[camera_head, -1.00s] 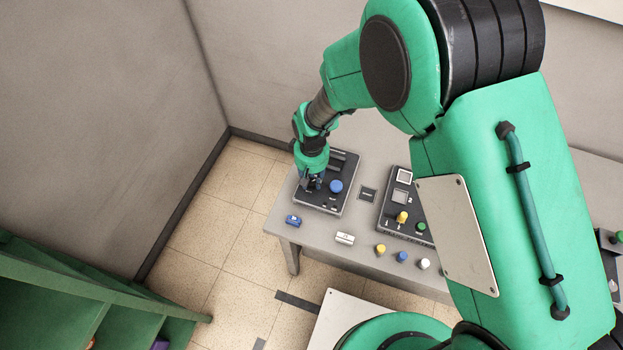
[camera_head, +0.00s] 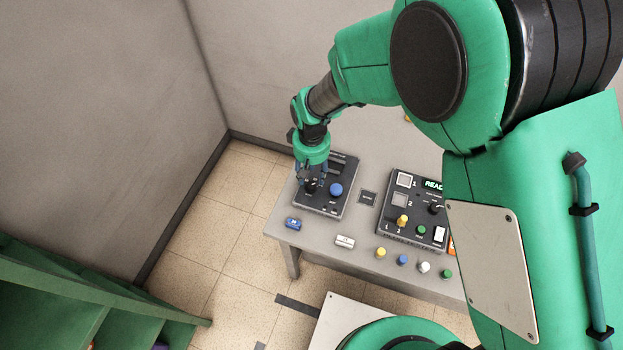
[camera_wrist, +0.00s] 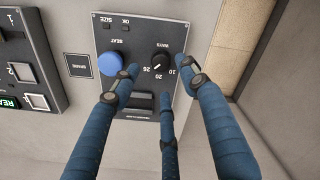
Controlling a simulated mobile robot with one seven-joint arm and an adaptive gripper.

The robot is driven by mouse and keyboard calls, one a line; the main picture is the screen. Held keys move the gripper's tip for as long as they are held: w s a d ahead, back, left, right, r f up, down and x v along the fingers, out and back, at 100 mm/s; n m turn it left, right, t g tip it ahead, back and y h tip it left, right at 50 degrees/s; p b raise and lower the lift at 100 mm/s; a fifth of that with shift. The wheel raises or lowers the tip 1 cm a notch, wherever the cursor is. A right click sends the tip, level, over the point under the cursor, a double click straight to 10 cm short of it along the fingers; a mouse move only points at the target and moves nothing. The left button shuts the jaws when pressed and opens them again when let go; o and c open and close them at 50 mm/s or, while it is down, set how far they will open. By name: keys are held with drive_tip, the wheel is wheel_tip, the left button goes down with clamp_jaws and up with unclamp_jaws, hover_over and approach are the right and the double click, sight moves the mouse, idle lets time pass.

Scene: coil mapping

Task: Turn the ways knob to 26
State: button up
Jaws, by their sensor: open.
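The ways knob (camera_wrist: 160,62) is a black round knob on the dark control panel (camera_wrist: 140,42), with the numbers 10, 20 and 26 printed around it. A pale pointer mark shows on it, seemingly toward the 26 side, but it is too small to be sure. In the head view the ways knob (camera_head: 310,187) sits just below my gripper (camera_head: 312,178). In the wrist view my gripper (camera_wrist: 163,78) has its blue fingers spread wide and empty. The knob lies beyond the fingertips, between the two outer ones, and no finger visibly touches it.
A large blue button (camera_wrist: 110,63) marked SEAT is left of the knob, close to one finger. A second panel (camera_head: 412,210) with switches stands to the right.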

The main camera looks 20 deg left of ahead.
sight(313, 185)
wheel_tip(313, 185, up, 6)
drive_tip(key=shift+f, duration=0.2)
drive_tip(key=shift+r, duration=0.1)
idle(0.6)
drive_tip(key=w+d+r+m+t+y, duration=0.15)
drive_tip(key=d+r+m, duration=0.25)
drive_tip(key=d+r, duration=1.65)
drive_tip(key=s+d+r+m+t, duration=0.2)
drive_tip(key=s+d+r, duration=0.3)
drive_tip(key=s+d, duration=0.3)
drive_tip(key=s+d+r+m+t+h+b, duration=0.1)
drive_tip(key=s+d+r+m+t, duration=0.1)
drive_tip(key=s+d+r, duration=0.3)
drive_tip(key=s+d+m, duration=0.1)
drive_tip(key=s+d, duration=0.2)
drive_tip(key=d, duration=0.3)
drive_tip(key=shift+s+r+m, duration=0.25)
drive_tip(key=shift+r+m, duration=0.1)
drive_tip(key=shift+m, duration=0.05)
drive_tip(key=shift+h, duration=0.25)
